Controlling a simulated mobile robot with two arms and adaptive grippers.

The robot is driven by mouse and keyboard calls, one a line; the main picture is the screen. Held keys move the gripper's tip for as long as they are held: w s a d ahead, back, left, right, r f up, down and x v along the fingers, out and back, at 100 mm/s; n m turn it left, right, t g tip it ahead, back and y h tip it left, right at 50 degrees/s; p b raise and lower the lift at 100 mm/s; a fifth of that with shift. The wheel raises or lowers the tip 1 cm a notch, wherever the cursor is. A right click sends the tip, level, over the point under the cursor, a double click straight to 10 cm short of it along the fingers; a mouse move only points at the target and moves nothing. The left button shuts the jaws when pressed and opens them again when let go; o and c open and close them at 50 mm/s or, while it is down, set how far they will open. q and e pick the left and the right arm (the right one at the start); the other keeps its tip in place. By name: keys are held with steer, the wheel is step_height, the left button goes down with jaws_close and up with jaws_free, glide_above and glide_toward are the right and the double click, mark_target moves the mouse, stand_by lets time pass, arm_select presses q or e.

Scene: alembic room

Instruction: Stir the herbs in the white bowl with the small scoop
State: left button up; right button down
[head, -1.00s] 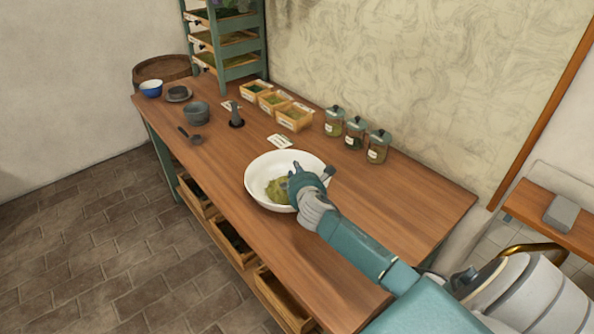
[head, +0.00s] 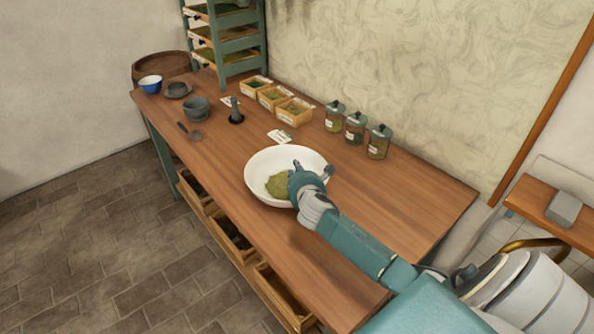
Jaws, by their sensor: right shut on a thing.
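The white bowl (head: 262,162) stands on the wooden table, with a heap of green herbs (head: 279,186) in it. My right gripper (head: 298,172) is over the right part of the bowl, pointing down into it beside the herbs. It is shut on the small scoop (head: 328,171), of which only a grey end shows past the fingers at the bowl's right rim. The rest of the scoop is hidden by my gripper, so I cannot tell how it touches the herbs. My left gripper is not in view.
Three lidded jars (head: 354,128) stand along the wall. Small wooden boxes of herbs (head: 271,99) and a label card (head: 279,136) are behind the bowl. A dark spoon (head: 189,131), grey bowl (head: 196,109) and pestle (head: 236,112) are left. The table's right part is bare.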

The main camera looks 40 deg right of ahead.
steer(key=shift+f, duration=0.15)
steer(key=c, duration=1.1)
jaws_free()
step_height(320, 180, up, 7)
steer(key=s+d+p, duration=0.2)
steer(key=p, duration=0.6)
steer(key=shift+d+p, duration=0.3)
steer(key=shift+p, duration=0.1)
stand_by(0.5)
